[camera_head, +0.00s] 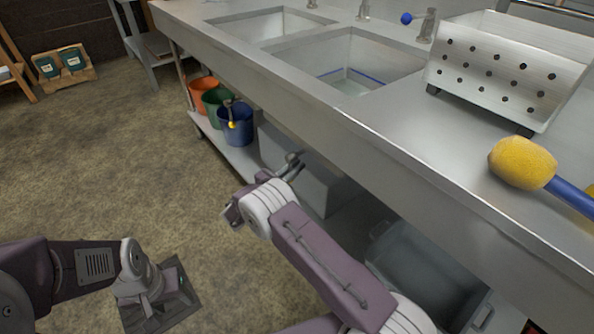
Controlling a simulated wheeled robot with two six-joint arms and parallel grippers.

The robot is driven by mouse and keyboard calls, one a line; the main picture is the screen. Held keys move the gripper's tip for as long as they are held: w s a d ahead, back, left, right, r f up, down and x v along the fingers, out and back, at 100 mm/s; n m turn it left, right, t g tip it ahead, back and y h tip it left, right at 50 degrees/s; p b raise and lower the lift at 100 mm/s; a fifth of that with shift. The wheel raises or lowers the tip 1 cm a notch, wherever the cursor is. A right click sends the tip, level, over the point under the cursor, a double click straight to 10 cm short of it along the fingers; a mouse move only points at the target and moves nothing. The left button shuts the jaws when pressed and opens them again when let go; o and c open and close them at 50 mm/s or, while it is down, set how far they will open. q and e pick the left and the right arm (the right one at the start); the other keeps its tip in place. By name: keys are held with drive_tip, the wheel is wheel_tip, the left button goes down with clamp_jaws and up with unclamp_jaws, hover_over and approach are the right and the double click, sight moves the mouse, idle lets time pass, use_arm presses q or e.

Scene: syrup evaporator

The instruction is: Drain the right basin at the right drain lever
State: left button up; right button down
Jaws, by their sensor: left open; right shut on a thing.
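The right basin (388,66) is set in the steel sink bench and holds shallow liquid with a blue line around it. My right gripper (292,163) is below the bench's front edge, under the right basin. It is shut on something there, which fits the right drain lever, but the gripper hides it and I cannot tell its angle. A yellow-tipped lever (231,121) hangs further left, under the left basin (262,24), in front of the buckets. My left gripper (165,297) is open and empty at lower left, above the floor.
Orange (201,86), green (213,100) and blue (238,131) buckets stand on the lower shelf. A perforated steel box (490,85) and a yellow sponge mop (522,162) rest on the bench top. A grey bin (420,265) is below right.

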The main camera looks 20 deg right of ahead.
drive_tip(key=w+a+r+m+g+h+b, duration=0.1)
drive_tip(key=w+r+m+b, duration=0.4)
drive_tip(key=m+b, duration=0.5)
drive_tip(key=shift+a+r+m+g+h, duration=0.45)
drive_tip(key=shift+m+h, duration=0.65)
drive_tip(key=shift+m, duration=2.1)
drive_tip(key=c, duration=1.5)
unclamp_jaws()
